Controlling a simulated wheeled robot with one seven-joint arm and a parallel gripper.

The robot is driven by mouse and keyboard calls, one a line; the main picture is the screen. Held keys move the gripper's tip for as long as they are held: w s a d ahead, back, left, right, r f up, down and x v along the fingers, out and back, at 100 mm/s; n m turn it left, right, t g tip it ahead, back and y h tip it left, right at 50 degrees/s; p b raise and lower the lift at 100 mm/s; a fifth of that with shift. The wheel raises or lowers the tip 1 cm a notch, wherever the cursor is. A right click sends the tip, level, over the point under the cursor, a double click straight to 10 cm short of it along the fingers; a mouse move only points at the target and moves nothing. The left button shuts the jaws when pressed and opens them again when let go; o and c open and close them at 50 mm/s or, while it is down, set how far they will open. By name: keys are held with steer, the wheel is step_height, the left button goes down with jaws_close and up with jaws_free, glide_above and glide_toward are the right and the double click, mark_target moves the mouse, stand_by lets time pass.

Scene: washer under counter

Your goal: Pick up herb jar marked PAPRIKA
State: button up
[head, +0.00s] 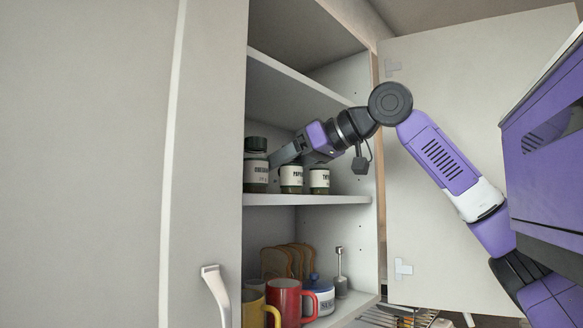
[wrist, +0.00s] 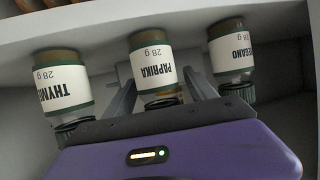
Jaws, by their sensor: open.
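The PAPRIKA jar (head: 291,180), with a white label and dark lid, stands on the middle cupboard shelf between two similar jars. In the wrist view the PAPRIKA jar (wrist: 153,70) appears upside down, between the two grey fingers. My gripper (wrist: 159,80) is open, with one finger on each side of this jar. No clear grip on it shows. In the head view my gripper (head: 285,156) reaches in from the right at the height of the jar tops, and partly hides the lids.
The THYME jar (head: 319,180) and OREGANO jar (head: 256,174) stand close on either side. Shelf boards (head: 305,200) lie below and above. An open door (head: 470,90) is at right. Below are a red mug (head: 287,299), yellow mug (head: 255,308) and sugar jar (head: 320,297).

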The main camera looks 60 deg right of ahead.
steer(key=shift+c, duration=0.5)
jaws_close()
steer(key=shift+r, duration=0.15)
